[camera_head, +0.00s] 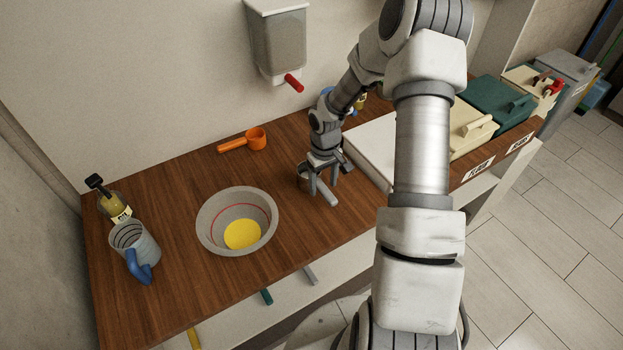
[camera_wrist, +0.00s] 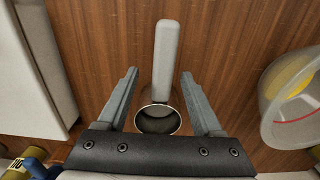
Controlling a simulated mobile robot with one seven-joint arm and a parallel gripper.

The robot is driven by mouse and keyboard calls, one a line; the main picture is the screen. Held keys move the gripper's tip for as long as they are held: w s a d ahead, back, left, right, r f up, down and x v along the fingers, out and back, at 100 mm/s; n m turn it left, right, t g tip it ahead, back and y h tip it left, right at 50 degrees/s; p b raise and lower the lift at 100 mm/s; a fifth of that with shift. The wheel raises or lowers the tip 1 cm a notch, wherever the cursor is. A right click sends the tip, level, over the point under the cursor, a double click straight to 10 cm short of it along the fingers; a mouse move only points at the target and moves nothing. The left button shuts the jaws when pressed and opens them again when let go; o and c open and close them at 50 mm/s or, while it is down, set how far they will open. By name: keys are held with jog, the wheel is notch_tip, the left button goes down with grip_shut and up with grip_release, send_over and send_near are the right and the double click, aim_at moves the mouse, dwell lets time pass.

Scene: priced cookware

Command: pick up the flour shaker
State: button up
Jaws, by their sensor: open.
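No thing in view is clearly marked as the flour shaker. A small round grey cup with a straight light grey handle, like a scoop (camera_head: 327,193), stands on the wooden counter under my gripper (camera_head: 323,180). In the wrist view the scoop (camera_wrist: 166,55) shows its open cup between the bases of my fingers and its handle pointing away between the tips. My gripper (camera_wrist: 158,75) is open, with one finger on each side and a gap to the handle. In the head view the fingers partly hide the cup.
A grey bowl (camera_head: 210,222) with yellow contents stands left of my gripper. An orange scoop (camera_head: 256,139) lies behind. A jug with a blue handle (camera_head: 144,250) and a dark-topped bottle (camera_head: 115,207) stand far left. Lidded bins (camera_head: 468,128) line the right. A dispenser (camera_head: 278,42) hangs above.

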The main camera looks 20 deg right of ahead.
aim_at(321, 200)
notch_tip(321, 200, down, 4)
jog(key=shift+w+a+f, duration=0.1)
jog(key=shift+a+f, duration=0.05)
jog(key=shift+f, duration=0.05)
grip_shut()
dwell(0.4)
